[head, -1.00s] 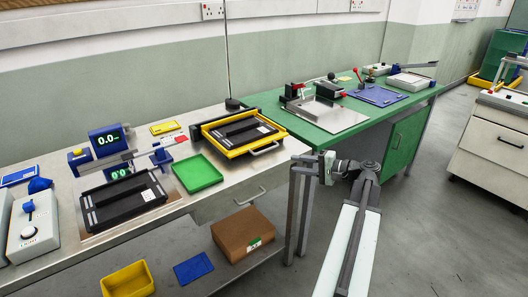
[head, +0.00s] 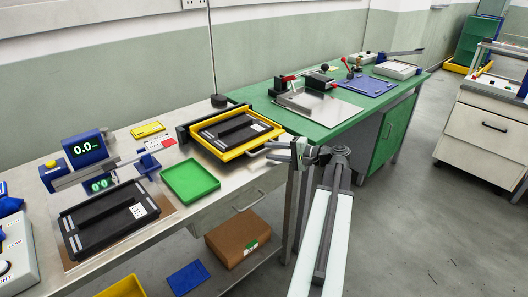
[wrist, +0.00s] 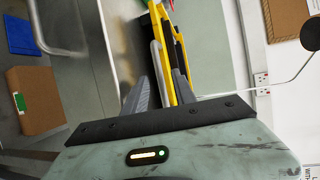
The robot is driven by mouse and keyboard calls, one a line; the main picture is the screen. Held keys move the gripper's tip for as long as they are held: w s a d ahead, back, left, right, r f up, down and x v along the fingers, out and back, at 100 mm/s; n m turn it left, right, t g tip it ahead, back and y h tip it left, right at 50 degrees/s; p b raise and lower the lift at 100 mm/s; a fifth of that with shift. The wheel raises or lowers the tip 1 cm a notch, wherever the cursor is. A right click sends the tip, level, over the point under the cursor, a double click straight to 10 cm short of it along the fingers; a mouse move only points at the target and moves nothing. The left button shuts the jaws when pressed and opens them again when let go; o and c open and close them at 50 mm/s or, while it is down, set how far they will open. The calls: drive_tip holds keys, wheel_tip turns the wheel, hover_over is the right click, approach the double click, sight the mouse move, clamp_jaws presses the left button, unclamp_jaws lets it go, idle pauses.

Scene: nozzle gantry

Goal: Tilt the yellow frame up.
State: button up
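The yellow frame (head: 231,156) lies flat on the steel bench, with a black tray (head: 228,134) inside it. A grey bar handle (head: 262,153) sticks out from its front side. My gripper (head: 293,148) is at the right end of this handle in the head view. In the wrist view my gripper (wrist: 160,92) has its two fingers spread apart. The grey handle (wrist: 158,64) and part of the yellow frame (wrist: 181,58) show between and beyond the fingertips. I cannot tell whether a finger touches the handle.
A green tray (head: 190,181), a scale with a blue display (head: 86,150) and a black tray (head: 108,218) stand to the left. A green bench (head: 325,128) with a steel plate adjoins at the right. A cardboard box (head: 238,237) is on the shelf below.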

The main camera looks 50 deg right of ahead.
sight(264, 151)
drive_tip(key=shift+x, duration=1.85)
clamp_jaws()
drive_tip(key=shift+s+f, duration=0.1)
